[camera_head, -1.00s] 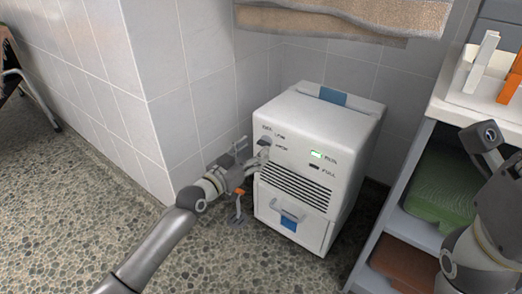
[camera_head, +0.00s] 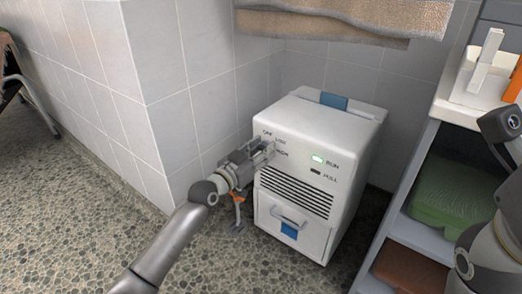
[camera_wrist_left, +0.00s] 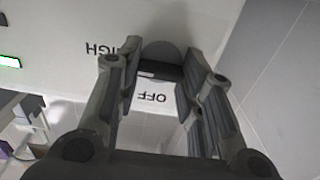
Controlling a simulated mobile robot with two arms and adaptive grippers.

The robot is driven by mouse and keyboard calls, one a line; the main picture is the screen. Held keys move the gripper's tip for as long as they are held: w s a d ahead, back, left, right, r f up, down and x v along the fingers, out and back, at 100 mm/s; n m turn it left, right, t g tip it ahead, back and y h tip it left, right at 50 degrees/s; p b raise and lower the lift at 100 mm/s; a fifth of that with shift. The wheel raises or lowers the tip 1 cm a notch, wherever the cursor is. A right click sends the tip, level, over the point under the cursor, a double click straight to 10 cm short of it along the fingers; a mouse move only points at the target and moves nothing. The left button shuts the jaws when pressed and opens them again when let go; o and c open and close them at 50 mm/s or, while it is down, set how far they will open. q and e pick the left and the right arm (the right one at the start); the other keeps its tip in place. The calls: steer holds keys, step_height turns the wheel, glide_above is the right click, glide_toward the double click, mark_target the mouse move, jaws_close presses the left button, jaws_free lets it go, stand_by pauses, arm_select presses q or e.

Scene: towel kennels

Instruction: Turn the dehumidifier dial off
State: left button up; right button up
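The white dehumidifier (camera_head: 318,135) stands on the floor in the wall corner. OFF, LOW and HIGH labels surround its dial, and a green light (camera_head: 317,159) by RUN is lit. My left gripper (camera_head: 268,151) is at the dial's place on the front and hides it in the head view. In the left wrist view the grey round dial (camera_wrist_left: 160,52) with a dark bar shows between the two spread fingers (camera_wrist_left: 158,62). The OFF label is nearer the palm, HIGH to the left. Contact with the dial is not clear. My right gripper is out of view.
A shelf unit (camera_head: 392,246) with a green folded cloth (camera_head: 446,192) and a brown item (camera_head: 408,268) stands at right, a white bin (camera_head: 472,88) on top. Tiled walls close in behind and left of the dehumidifier. Floor in front is open.

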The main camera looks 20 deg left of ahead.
arm_select(q)
steer(key=shift+c, duration=1)
